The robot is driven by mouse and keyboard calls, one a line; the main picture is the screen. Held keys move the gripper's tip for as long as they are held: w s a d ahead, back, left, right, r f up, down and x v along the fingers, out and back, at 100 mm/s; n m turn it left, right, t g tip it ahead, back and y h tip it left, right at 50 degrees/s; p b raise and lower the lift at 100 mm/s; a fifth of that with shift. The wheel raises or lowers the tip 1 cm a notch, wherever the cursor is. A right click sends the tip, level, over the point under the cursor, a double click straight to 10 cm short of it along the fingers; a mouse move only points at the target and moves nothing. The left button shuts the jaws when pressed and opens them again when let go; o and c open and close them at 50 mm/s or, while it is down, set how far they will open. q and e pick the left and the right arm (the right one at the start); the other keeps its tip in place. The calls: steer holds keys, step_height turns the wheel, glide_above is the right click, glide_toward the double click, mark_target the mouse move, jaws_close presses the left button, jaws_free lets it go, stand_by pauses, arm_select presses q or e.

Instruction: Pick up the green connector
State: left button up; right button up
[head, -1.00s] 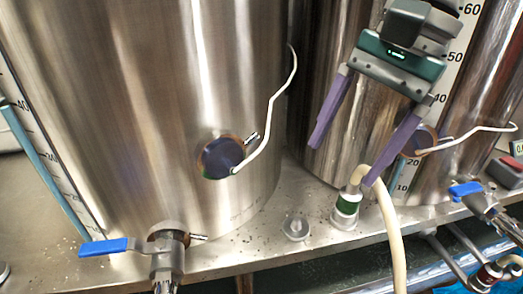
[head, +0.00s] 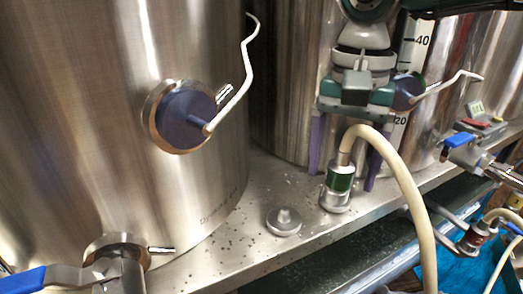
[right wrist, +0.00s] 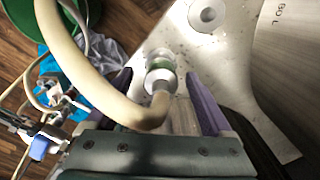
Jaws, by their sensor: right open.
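The green connector (head: 340,178) stands upright on the steel ledge, a metal fitting with a green band and a cream hose (head: 405,185) rising from its top and curving right. In the right wrist view the connector (right wrist: 160,64) sits just beyond and between the finger tips. My right gripper (head: 342,181) is open, its purple fingers pointing down on either side of the connector. I cannot tell whether either finger touches it. The hose crosses in front of the gripper and hides part of the right finger. My left gripper is not in view.
A small metal cap (head: 284,221) sits on the ledge (head: 235,245) left of the connector. Large steel tanks (head: 80,110) stand behind. Blue-handled valves (head: 459,139) are at right and lower left. The ledge drops off in front.

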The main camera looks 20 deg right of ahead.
steer(key=shift+f, duration=0.65)
steer(key=shift+r, duration=0.1)
steer(key=shift+c, duration=0.5)
jaws_close()
